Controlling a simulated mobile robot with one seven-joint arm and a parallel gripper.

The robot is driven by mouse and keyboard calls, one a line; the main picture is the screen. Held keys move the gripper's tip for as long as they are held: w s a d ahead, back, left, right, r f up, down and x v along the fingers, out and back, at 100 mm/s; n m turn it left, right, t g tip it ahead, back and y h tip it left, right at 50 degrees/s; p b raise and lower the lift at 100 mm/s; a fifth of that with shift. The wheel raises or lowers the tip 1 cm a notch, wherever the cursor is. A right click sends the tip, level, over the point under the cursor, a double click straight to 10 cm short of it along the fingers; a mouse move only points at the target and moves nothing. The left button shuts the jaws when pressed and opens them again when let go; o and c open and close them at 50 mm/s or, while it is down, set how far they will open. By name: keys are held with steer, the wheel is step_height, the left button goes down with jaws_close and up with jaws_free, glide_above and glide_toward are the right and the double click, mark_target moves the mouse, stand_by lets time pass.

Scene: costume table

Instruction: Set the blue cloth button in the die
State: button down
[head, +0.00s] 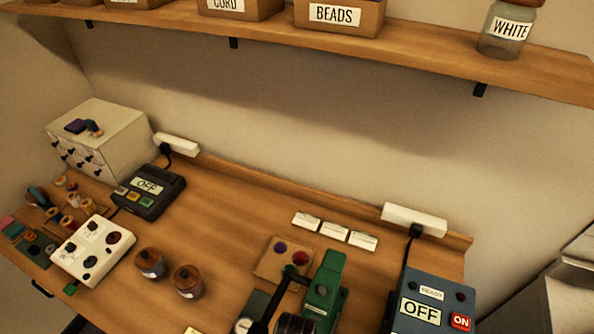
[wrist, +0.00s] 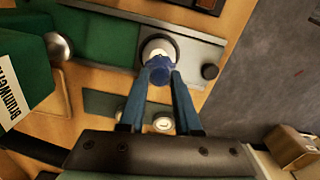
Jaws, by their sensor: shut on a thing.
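In the wrist view, my gripper (wrist: 160,82) is shut on the blue cloth button (wrist: 159,65), held between the two blue fingertips. The button overlaps the near part of the round die (wrist: 146,45), a pale ring with a dark rim on a grey plate. I cannot tell whether the button touches the die or is just above it. The green press (wrist: 22,65) stands at the left of the wrist view. In the head view the press (head: 325,287) is at the bottom, and the button and die cannot be made out there.
Pale discs (wrist: 163,124) lie on a dark green pad below the die. A dark knob (wrist: 210,72) is right of it. In the head view, a wooden tray (head: 268,267) with purple and red buttons is beside the press. A blue box marked OFF (head: 440,285) stands right; two lidded jars (head: 187,281) stand left.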

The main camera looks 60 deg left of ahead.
steer(key=shift+w+f+b, duration=0.1)
steer(key=shift+f+b, duration=1.5)
steer(key=shift+f, duration=0.35)
steer(key=shift+r+p, duration=0.1)
steer(key=shift+p, duration=0.35)
steer(key=shift+f+b, duration=0.4)
steer(key=shift+f, duration=0.25)
steer(key=c, duration=0.9)
jaws_free()
steer(key=shift+r, duration=0.1)
step_height(320, 180, up, 8)
steer(key=p, duration=0.7)
steer(key=shift+r+p, duration=0.2)
steer(key=shift+p, duration=0.2)
steer(key=shift+r, duration=1.25)
